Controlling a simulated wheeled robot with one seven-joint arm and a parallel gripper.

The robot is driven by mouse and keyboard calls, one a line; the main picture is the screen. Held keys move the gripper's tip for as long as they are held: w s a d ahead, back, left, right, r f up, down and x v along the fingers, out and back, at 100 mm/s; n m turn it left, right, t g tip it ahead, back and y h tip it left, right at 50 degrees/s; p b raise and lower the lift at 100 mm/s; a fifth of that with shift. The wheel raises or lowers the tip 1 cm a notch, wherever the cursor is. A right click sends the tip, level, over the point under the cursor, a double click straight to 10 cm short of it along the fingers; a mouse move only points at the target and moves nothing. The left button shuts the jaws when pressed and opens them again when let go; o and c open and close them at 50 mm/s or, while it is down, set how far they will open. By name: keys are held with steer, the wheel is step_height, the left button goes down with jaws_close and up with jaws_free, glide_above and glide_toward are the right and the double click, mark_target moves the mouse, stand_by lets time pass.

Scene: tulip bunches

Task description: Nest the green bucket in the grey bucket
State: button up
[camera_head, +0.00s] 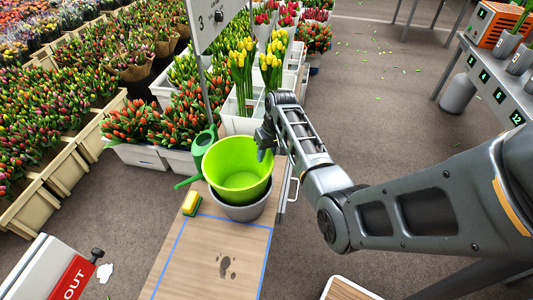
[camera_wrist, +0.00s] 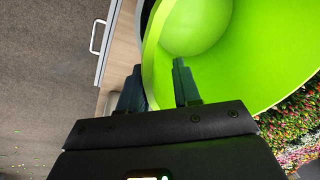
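The bright green bucket (camera_head: 238,165) sits upright or slightly tilted in the mouth of the grey bucket (camera_head: 242,212), its upper part standing well above the grey rim. The grey bucket stands on the wooden bench top. How deep the green base sits is hidden. My gripper (camera_head: 264,138) is at the green bucket's right rim. In the wrist view, my gripper (camera_wrist: 160,86) straddles the rim of the green bucket (camera_wrist: 240,60), one finger outside and one inside. A gap shows between the fingers and the wall, so they look open.
A yellow-green sponge (camera_head: 191,203) lies left of the buckets, and a green watering can (camera_head: 203,143) is behind them. A sign on a post (camera_head: 213,20) rises behind. The bench front (camera_head: 205,265), edged with blue tape, is clear except for dark marks.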

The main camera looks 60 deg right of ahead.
steer(key=o, duration=0.4)
steer(key=shift+s+d+r, duration=0.1)
steer(key=shift+s+r, duration=0.15)
steer(key=shift+r, duration=1.05)
steer(key=shift+s+d+r, duration=0.1)
steer(key=shift+s+r, duration=0.1)
steer(key=shift+r, duration=1.05)
steer(key=shift+s+d+r, duration=0.1)
steer(key=shift+s+r, duration=0.15)
steer(key=shift+r, duration=1.05)
